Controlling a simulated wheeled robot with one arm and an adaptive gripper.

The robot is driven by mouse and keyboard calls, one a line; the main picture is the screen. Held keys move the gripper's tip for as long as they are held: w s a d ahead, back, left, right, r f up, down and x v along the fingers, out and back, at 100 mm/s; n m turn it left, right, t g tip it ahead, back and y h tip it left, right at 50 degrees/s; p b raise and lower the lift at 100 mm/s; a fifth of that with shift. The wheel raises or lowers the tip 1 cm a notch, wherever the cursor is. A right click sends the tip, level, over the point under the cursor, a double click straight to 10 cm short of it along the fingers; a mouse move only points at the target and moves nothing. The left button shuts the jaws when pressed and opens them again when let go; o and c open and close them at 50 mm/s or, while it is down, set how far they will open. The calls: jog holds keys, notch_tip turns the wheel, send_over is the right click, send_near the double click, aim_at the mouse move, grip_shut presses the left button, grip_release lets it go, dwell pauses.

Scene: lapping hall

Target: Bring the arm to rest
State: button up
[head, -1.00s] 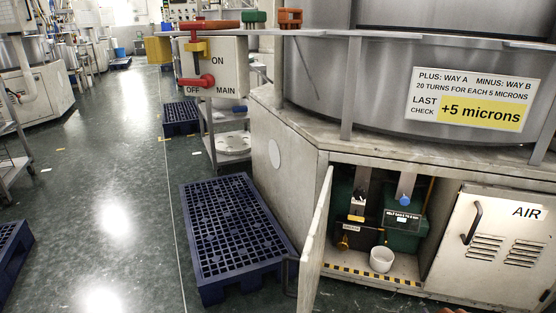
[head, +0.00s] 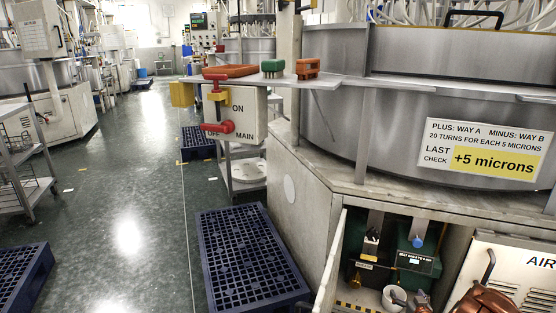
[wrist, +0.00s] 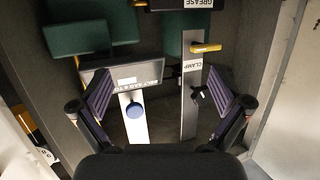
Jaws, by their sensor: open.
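My gripper (wrist: 165,100) is open, its two ribbed finger pads apart in the wrist view, with nothing held between them. It faces the open cabinet's inside. Past the fingers are a metal strip with a round blue knob (wrist: 136,110) and a second strip with a label reading CLAMP (wrist: 193,66) and a yellow lever (wrist: 206,47). Whether the fingers touch anything there cannot be told. In the head view my copper-coloured arm shows at the lower right, in front of the cabinet; the fingertips cannot be made out.
The cabinet door (head: 331,268) stands open. A white cup (head: 394,297) is inside near green housings (head: 418,262). The AIR panel (head: 515,262) is at the right. A blue pallet (head: 250,262) lies left of the cabinet. The floor aisle (head: 125,185) further left is clear.

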jog(key=w+a+r+g+p, duration=0.15)
jog(key=a+r+p, duration=0.25)
jog(key=r, duration=0.6)
jog(key=w+a+r+g+p, duration=0.1)
jog(key=a+r+g+p, duration=0.15)
jog(key=a+r, duration=0.45)
jog(key=s+a+r+n+g+y+p, duration=0.15)
jog(key=s+a+r+p, duration=0.3)
jog(key=r, duration=0.55)
jog(key=s+a+r+m+g+h+p, duration=0.1)
jog(key=s+a+r+g+p, duration=0.25)
jog(key=r, duration=0.75)
jog(key=s+a+r+g+p, duration=0.2)
jog(key=s+r+p, duration=0.3)
jog(key=s+r, duration=0.4)
jog(key=s+a+r+g+p, duration=0.3)
jog(key=s+r+p, duration=0.3)
jog(key=s, duration=1.6)
jog(key=s+a+r+g+p, duration=0.2)
jog(key=s+a+r+p, duration=0.3)
jog(key=s+r, duration=0.8)
jog(key=s+p, duration=0.1)
jog(key=s, duration=0.1)
jog(key=shift+s+g, duration=0.3)
jog(key=shift+g, duration=0.1)
